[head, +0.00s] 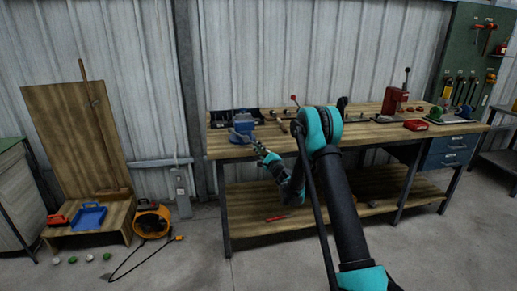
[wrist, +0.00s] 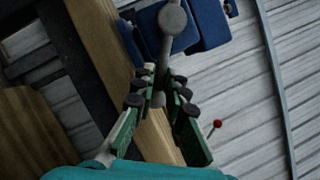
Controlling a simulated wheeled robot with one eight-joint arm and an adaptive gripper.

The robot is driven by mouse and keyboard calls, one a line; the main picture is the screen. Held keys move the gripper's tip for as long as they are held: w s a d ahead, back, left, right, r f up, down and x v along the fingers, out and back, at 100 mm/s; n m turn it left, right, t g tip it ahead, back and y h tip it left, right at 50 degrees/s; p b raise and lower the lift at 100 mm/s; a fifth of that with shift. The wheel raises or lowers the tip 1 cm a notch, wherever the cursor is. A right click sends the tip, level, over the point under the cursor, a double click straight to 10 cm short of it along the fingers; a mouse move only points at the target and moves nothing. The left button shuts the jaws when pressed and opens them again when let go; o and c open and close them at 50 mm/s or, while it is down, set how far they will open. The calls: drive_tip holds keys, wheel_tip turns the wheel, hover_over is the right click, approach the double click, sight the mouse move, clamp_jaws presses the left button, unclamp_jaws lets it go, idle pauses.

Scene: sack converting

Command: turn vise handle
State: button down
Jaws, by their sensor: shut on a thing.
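A blue vise (head: 243,127) is at the left end of the wooden workbench. In the wrist view the blue vise body (wrist: 190,22) fills the top middle. The grey vise handle (wrist: 167,50) ends in a round knob at the top and runs down toward my gripper. My gripper (wrist: 159,80) has its fingertips close together at the handle's lower part, shut on it. In the head view my gripper (head: 262,150) reaches the front of the bench beside the vise.
The wooden workbench (head: 360,134) carries a red press (head: 394,101), a red tray and small tools. A pegboard with tools (head: 470,65) stands at the right. A wooden stand with a blue tray (head: 89,217) and an orange reel (head: 151,220) are at the left. Open floor lies between.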

drive_tip(key=shift+s, duration=0.1)
drive_tip(key=c, duration=1.5)
unclamp_jaws()
drive_tip(key=shift+c, duration=0.2)
